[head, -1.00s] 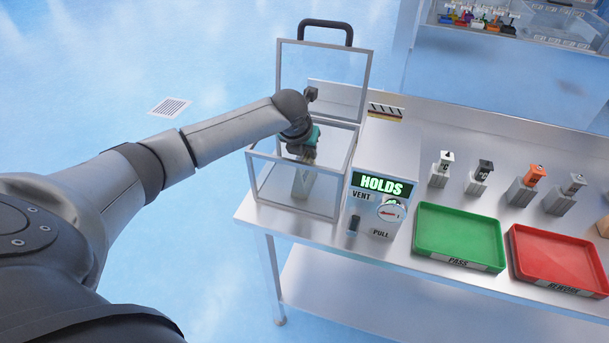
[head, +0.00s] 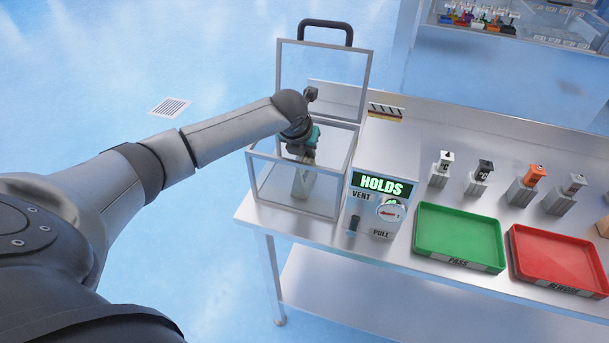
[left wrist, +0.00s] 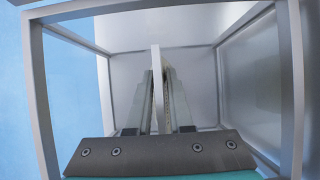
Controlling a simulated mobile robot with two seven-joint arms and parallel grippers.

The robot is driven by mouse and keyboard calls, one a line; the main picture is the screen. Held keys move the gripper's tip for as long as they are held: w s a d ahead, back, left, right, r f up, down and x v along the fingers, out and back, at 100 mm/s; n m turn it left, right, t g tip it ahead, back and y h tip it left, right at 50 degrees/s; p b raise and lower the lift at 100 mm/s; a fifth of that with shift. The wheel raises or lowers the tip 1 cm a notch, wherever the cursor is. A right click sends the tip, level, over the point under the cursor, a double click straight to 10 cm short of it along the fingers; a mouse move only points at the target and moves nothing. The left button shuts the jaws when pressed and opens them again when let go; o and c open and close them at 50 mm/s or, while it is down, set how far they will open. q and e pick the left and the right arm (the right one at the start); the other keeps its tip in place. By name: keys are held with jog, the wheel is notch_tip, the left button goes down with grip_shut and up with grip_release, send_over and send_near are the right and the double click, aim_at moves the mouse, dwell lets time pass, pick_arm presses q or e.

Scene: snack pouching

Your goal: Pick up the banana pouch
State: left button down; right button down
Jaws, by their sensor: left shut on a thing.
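A pale pouch (head: 303,183) stands upright inside the clear-walled chamber (head: 256,185), whose framed lid (head: 322,78) is raised. Its label cannot be read, so I cannot tell from its print whether it is the banana one. My left gripper (head: 306,161) reaches down into the chamber from above and is shut on the top of the pouch. In the left wrist view the pouch (left wrist: 156,60) shows edge-on as a thin white strip between the two grey fingers (left wrist: 157,105). My right gripper is not in view.
Right of the chamber is a box with a lit "HOLDS" display (head: 384,186), a gauge and VENT and PULL labels. A green PASS tray (head: 458,262) and a red REWORK tray (head: 560,288) lie farther right. Several grey stands with coloured tops (head: 480,175) line the metal table behind them.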

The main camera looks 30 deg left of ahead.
pick_arm(q)
jog(key=shift+r, duration=0.1)
dwell(0.5)
notch_tip(320, 180, up, 20)
jog(key=p, duration=0.2)
